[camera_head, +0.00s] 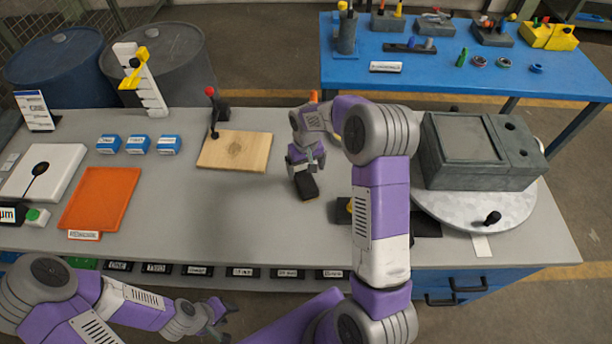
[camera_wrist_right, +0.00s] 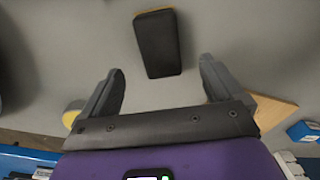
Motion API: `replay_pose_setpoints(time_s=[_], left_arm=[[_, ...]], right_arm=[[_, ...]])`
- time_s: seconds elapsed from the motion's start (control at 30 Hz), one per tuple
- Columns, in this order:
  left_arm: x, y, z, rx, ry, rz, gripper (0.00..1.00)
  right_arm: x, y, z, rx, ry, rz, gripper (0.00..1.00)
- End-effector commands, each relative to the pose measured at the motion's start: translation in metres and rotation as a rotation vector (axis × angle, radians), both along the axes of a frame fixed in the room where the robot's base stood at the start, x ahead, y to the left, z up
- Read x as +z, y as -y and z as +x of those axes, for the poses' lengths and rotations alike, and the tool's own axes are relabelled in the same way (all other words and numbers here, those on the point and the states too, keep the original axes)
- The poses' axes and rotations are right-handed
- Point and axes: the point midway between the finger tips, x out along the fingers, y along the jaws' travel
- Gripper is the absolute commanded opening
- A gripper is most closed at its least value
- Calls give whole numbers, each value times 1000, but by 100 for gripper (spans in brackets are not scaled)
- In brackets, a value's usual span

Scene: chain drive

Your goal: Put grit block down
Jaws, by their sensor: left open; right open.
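The grit block (camera_head: 307,188), a dark block with a yellow-orange edge, rests on the grey bench top near the middle. It also shows in the right wrist view (camera_wrist_right: 158,43), lying just beyond the fingertips and apart from both. My right gripper (camera_head: 304,164) is over the bench at the block's far end in the head view. Its fingers (camera_wrist_right: 161,67) are spread, with nothing between them. My left gripper (camera_head: 217,318) is low at the front, clear of the bench top, open and empty.
A wooden board (camera_head: 235,151) lies left of the block, with a red-knobbed lever (camera_head: 211,100) behind it. An orange mat (camera_head: 100,198) lies further left. A grey machine housing (camera_head: 475,155) on a round plate (camera_head: 500,218) stands right. Bench between board and block is clear.

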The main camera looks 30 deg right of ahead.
Motion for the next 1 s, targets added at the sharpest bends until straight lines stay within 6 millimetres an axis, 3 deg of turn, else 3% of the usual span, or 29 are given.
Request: replay_pose_setpoints(time_s=[0.03, 0.2, 0.83, 1.0], left_arm=[[2, 0, 0, 0, 0, 0, 43], [4, 0, 0, 0, 0, 0, 43], [5, 0, 0, 0, 0, 0, 43], [23, 0, 0, 0, 0, 0, 43]], right_arm=[[11, 0, 1, -1, 4, 0, 94], [31, 0, 0, 0, 1, 0, 94], [36, 0, 0, 0, 0, 0, 94], [54, 0, 0, 0, 0, 0, 94]])
